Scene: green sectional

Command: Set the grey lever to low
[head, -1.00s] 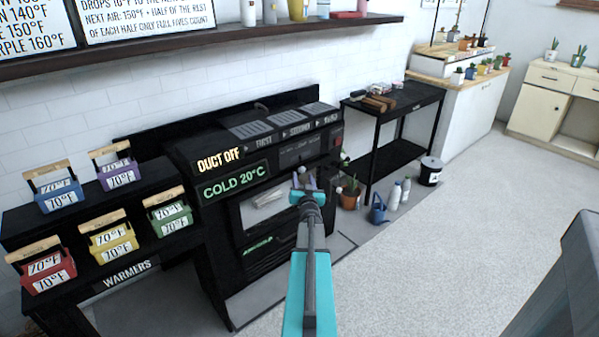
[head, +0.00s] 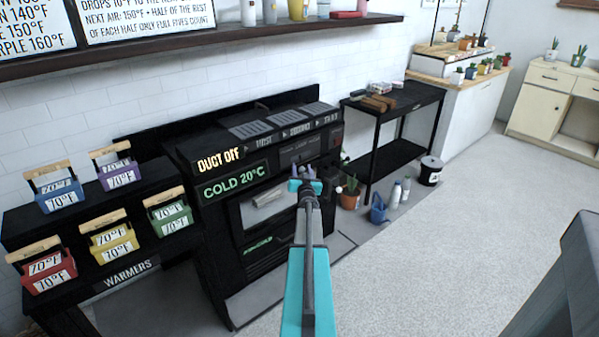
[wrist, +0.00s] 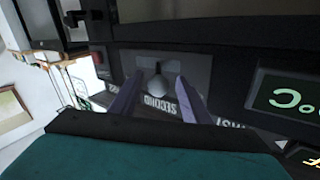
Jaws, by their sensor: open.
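The grey lever (wrist: 157,84) shows in the wrist view as a rounded grey knob on a dark panel, above the upside-down word SECOND. My gripper (wrist: 153,96) is open, its two purple fingers standing one on each side of the knob. I cannot tell whether either finger touches it. In the head view my gripper (head: 305,174) is in front of the upper right of the black oven (head: 220,220), and I cannot make out the lever there. No "low" mark is readable.
The oven's signs (head: 237,182) read DUCT OFF and COLD 20°C. Several coloured boxes marked 70°F stand on the black warmers (head: 125,268) at left. A black side table (head: 395,108) stands to the right. The pale floor (head: 440,240) in front is clear.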

